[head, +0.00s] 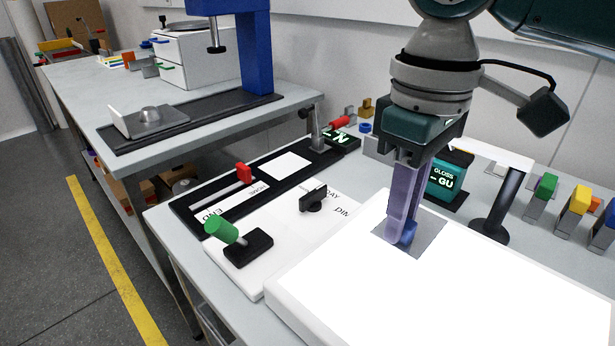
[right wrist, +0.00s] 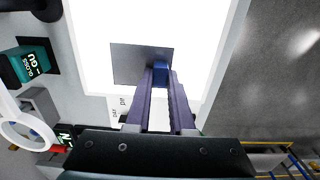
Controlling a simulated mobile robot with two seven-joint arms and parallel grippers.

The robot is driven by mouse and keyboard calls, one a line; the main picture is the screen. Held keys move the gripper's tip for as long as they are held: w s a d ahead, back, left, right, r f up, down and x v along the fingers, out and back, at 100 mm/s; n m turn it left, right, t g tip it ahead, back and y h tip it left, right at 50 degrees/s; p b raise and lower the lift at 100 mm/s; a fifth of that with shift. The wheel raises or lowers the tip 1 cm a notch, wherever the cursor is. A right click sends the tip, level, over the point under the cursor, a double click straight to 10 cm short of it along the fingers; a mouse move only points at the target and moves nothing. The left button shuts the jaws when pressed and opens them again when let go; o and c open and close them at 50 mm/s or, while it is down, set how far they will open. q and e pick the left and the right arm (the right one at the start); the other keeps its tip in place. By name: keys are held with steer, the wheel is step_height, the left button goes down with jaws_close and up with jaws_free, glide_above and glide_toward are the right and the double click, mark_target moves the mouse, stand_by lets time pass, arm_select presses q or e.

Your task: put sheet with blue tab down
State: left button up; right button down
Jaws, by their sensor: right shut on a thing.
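The grey square sheet (head: 422,240) is at the far left part of the bright white light panel (head: 470,290). Its blue tab (head: 407,233) is between the fingertips of my right gripper (head: 402,232), which is shut on it. In the right wrist view the sheet (right wrist: 135,64) shows against the lit panel, with the blue tab (right wrist: 161,73) at the fingertips. The sheet looks flat and close to the panel; I cannot tell whether it touches. My left gripper is not in view.
A control board with a green-handled lever (head: 221,232), a black knob (head: 313,199) and a red slider (head: 244,173) lies left of the panel. A teal gloss meter (head: 446,178) and a black post (head: 497,215) stand behind it. Most of the panel is bare.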

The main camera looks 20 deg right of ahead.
mark_target(386, 275)
step_height(386, 275, down, 7)
steer(key=shift+r+b, duration=0.2)
steer(key=shift+b, duration=0.25)
steer(key=c, duration=0.8)
jaws_free()
steer(key=shift+f, duration=0.1)
